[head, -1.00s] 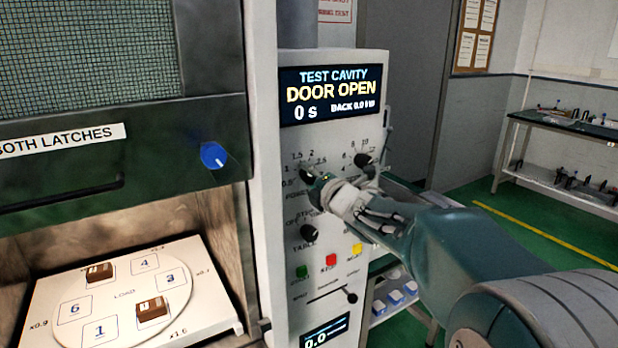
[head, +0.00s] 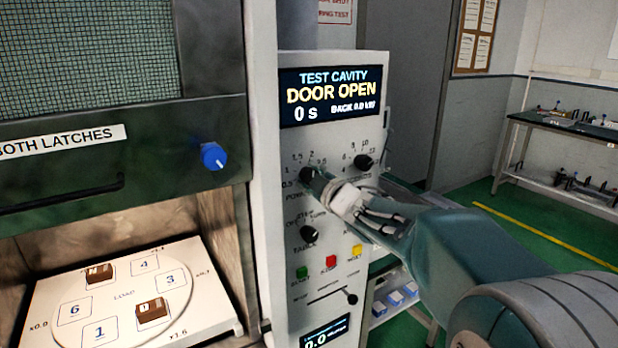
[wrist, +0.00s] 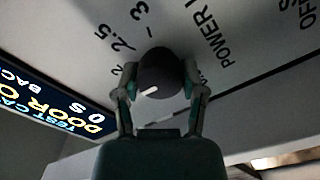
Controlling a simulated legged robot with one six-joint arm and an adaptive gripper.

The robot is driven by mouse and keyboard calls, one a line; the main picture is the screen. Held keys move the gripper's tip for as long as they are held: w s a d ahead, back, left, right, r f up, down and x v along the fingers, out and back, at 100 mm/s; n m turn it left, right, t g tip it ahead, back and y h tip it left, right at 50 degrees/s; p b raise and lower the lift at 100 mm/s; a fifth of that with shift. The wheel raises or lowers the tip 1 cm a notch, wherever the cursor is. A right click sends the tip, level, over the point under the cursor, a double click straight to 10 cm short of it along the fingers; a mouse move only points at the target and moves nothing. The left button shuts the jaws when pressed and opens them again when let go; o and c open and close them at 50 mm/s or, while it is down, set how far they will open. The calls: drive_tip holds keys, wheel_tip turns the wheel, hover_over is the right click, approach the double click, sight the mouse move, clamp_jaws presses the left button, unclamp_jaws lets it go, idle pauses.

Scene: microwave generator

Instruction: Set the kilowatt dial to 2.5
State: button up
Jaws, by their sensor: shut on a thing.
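The kilowatt dial is a dark round knob (wrist: 160,72) with a white pointer line, marked POWER on the light panel. My gripper (wrist: 160,88) is shut on it, one finger on each side. In the wrist view the pointer aims to the lower left, away from the visible 2.5 and 3 marks and below the 2. The mark it aims at is hidden by a finger. In the head view my gripper (head: 318,182) covers much of the dial, at the panel's upper left.
A second knob (head: 364,161) sits to the right and the table knob (head: 309,234) below. Green (head: 302,273), red (head: 331,262) and yellow (head: 357,251) buttons and a slider (head: 351,298) are lower. The display (head: 331,95) reads DOOR OPEN. The turntable tray (head: 205,305) holds two brown blocks.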

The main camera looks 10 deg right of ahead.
drive_tip(key=m, duration=0.6)
drive_tip(key=shift+f+m, duration=0.3)
drive_tip(key=shift+f, duration=0.1)
drive_tip(key=m, duration=0.5)
drive_tip(key=shift+d+m, duration=0.1)
drive_tip(key=shift+m, duration=0.2)
drive_tip(key=o, duration=1.2)
drive_tip(key=shift+w+r, duration=0.1)
drive_tip(key=shift+c, duration=0.2)
drive_tip(key=shift+r, duration=0.15)
drive_tip(key=v, duration=1.2)
